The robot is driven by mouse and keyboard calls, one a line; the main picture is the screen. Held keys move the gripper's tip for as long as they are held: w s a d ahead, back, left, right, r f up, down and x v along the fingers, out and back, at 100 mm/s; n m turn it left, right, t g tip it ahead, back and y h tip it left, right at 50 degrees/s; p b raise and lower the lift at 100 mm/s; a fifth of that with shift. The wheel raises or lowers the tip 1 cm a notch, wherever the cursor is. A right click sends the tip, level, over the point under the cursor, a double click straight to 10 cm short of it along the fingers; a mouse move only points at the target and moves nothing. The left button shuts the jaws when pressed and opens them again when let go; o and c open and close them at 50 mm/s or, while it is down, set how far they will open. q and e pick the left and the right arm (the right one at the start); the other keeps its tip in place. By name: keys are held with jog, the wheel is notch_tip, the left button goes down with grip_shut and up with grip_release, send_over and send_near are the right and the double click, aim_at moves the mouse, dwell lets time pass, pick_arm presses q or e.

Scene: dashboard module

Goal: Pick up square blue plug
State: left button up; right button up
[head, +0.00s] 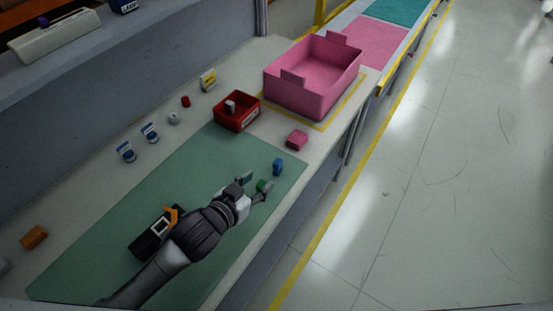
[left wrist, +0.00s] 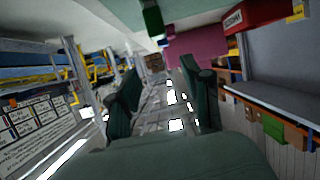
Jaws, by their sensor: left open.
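A small blue plug (head: 278,167) stands on the green mat (head: 215,160) near its right edge in the head view. My left gripper (head: 257,184) is open just to the lower left of the blue plug and apart from it. A small green piece (head: 262,185) shows between or behind its fingers; I cannot tell which. In the left wrist view the two fingers (left wrist: 165,88) are spread with nothing held between them. A green block (left wrist: 152,20) shows at the top there. I cannot make out the blue plug in that view. My right gripper is not in view.
A red bin (head: 237,111) with a grey piece inside and a large pink bin (head: 312,78) stand beyond the mat. A pink block (head: 297,139) lies nearby. A black box (head: 150,240) lies beside my left arm. Small parts line the wall side.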

aim_at(275, 165)
pick_arm(q)
jog(key=x, duration=0.6)
jog(key=shift+w+d+p, duration=0.2)
jog(key=shift+w+p, duration=0.05)
jog(key=shift+p, duration=0.05)
jog(key=shift+w+d+f, duration=0.15)
jog(key=shift+w+f, duration=0.1)
jog(key=shift+w, duration=0.2)
jog(key=x, duration=0.2)
jog(key=p+x, duration=0.1)
jog(key=x, duration=0.1)
jog(key=shift+w+f, duration=0.1)
jog(key=shift+f, duration=0.15)
jog(key=shift+a+r, duration=0.1)
jog(key=shift+a, duration=0.1)
grip_shut()
